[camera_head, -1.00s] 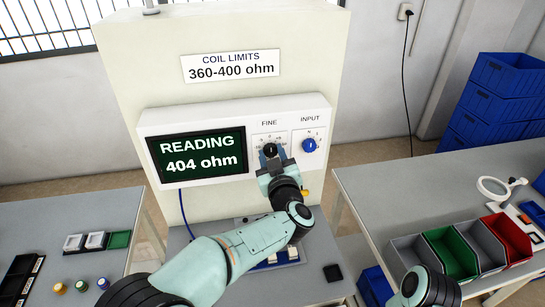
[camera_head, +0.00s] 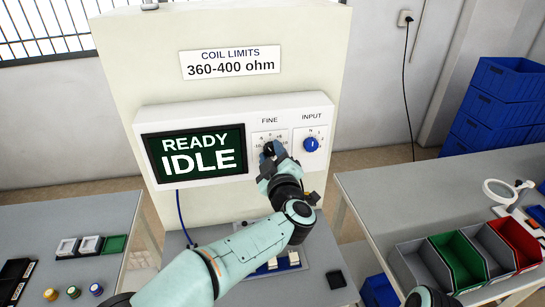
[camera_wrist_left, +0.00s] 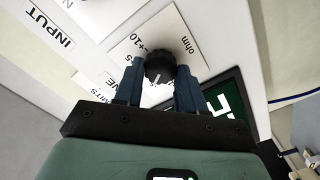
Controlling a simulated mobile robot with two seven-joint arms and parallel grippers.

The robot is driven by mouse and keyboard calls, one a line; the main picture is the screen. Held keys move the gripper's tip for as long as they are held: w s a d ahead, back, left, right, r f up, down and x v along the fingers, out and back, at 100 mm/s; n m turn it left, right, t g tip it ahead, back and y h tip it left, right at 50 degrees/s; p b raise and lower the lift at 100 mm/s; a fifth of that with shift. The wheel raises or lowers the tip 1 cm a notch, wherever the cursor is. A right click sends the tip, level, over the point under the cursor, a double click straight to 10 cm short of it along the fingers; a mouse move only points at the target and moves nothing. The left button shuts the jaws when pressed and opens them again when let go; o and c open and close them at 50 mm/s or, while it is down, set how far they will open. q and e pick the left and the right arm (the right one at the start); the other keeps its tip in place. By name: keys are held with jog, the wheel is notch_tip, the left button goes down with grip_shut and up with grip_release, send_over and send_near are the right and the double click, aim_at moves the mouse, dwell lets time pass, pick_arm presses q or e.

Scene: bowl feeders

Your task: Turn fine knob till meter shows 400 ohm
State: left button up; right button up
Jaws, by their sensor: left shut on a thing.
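The black fine knob (camera_head: 268,148) sits on a white scale plate under the word FINE on the meter panel. In the left wrist view the knob (camera_wrist_left: 160,66) lies between the two blue fingers, with a white pointer line on its face. My left gripper (camera_head: 271,156) is shut on the knob and partly covers it and its scale; it also shows in the wrist view (camera_wrist_left: 160,76). The meter screen (camera_head: 196,153) reads READY IDLE, with no ohm value. My right gripper is out of view.
A blue input knob (camera_head: 311,145) is close to the right of the fine knob. A sign (camera_head: 230,63) above says COIL LIMITS 360-400 ohm. Side tables hold coloured bins (camera_head: 458,255) at right and small trays (camera_head: 89,245) at left.

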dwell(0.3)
pick_arm(q)
jog(key=o, duration=1.1)
jog(key=shift+c, duration=0.2)
jog(key=s+d+b, duration=0.2)
jog(key=s, duration=1.1)
jog(key=shift+d, duration=0.3)
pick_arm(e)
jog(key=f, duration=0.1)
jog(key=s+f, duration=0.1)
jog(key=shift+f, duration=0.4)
